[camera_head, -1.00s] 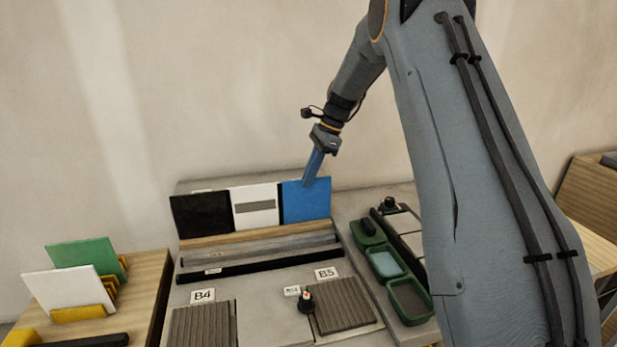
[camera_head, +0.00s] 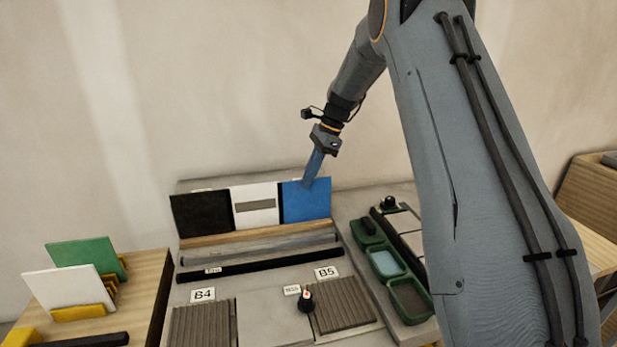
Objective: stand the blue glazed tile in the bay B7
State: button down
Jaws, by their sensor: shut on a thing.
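The blue glazed tile (camera_head: 304,204) stands upright at the right end of a row on a rack at the back of the bench. My gripper (camera_head: 313,176) reaches down from above and is shut on the top edge of the blue tile. A white tile with a grey bar (camera_head: 255,193) and a black tile (camera_head: 201,214) stand to its left. Labels B4 (camera_head: 203,294) and B5 (camera_head: 326,272) show on the bench in front. I see no B7 label that I can read.
Ribbed grey pads (camera_head: 342,303) lie by the labels, with a small black knob (camera_head: 307,301) between them. Green trays (camera_head: 387,263) sit to the right. At left, a green tile (camera_head: 82,252) and a white tile (camera_head: 67,290) stand in yellow holders. My arm covers the right side.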

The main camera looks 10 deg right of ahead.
dwell(0.3)
jog(key=c, duration=1.8)
grip_release()
jog(key=shift+c, duration=0.2)
jog(key=shift+r, duration=0.15)
jog(key=shift+r+p, duration=2)
jog(key=shift+r, duration=0.9)
jog(key=s+f+n+h+b, duration=0.1)
jog(key=s+f+n, duration=0.2)
jog(key=s+n, duration=0.3)
jog(key=s+f+n+t+h+b, duration=0.1)
jog(key=s+f+n, duration=0.3)
jog(key=s, duration=1.3)
jog(key=s+f+n+h+b, duration=0.2)
jog(key=s+f+n, duration=0.1)
jog(key=s+n, duration=0.5)
jog(key=s, duration=0.3)
jog(key=shift+s+a+f+b, duration=0.35)
jog(key=shift+s+a+f, duration=0.05)
